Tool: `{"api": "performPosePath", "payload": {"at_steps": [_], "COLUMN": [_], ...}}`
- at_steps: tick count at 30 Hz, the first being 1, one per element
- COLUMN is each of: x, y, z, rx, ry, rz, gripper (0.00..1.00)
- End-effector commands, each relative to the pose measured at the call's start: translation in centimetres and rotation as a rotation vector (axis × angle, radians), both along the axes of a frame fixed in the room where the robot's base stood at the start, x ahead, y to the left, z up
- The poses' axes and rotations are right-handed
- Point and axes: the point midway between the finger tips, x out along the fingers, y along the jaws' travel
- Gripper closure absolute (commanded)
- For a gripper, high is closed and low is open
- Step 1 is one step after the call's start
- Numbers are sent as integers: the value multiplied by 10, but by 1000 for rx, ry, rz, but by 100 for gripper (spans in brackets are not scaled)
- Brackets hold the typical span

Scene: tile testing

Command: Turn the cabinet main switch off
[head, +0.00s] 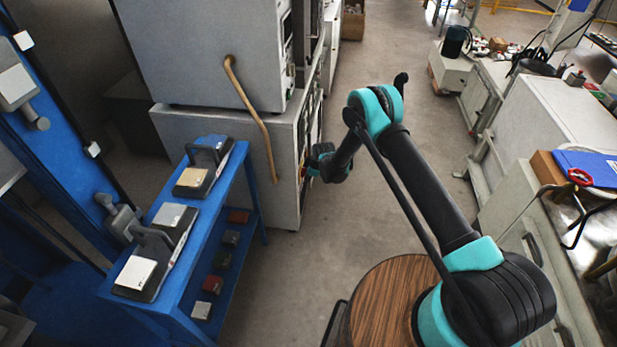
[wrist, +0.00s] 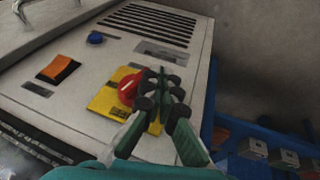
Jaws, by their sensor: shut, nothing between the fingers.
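The grey cabinet (head: 225,145) stands left of my arm in the head view, with its panel facing right. In the wrist view the cabinet panel (wrist: 75,105) carries a red rotary knob (wrist: 127,88) on a yellow plate (wrist: 107,103), which looks like the main switch. My gripper (wrist: 163,85) is shut and empty, with its fingertips over the yellow plate just right of the red knob. The fingers hide part of the plate and the knob's right side. I cannot tell whether they touch the knob. In the head view my gripper end is small against the panel, with its fingers indistinct.
An orange rocker switch (wrist: 58,68) and a blue knob (wrist: 95,38) are on the same panel. A blue rack (head: 200,215) with testing devices stands left of the cabinet. A tan hose (head: 250,110) hangs down the cabinet side. The floor (head: 330,230) between cabinet and right-hand benches is clear.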

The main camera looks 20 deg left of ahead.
Motion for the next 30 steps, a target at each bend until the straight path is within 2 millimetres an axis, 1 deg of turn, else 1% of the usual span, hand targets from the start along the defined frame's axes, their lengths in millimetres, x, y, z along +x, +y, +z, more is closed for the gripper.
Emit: {"api": "performPosePath", "payload": {"at_steps": [12,30], "x": [-1,0], "y": [0,0], "z": [-7,-7], "rx": [0,0], "ry": [0,0], "rz": [0,0], "gripper": [100,100]}}
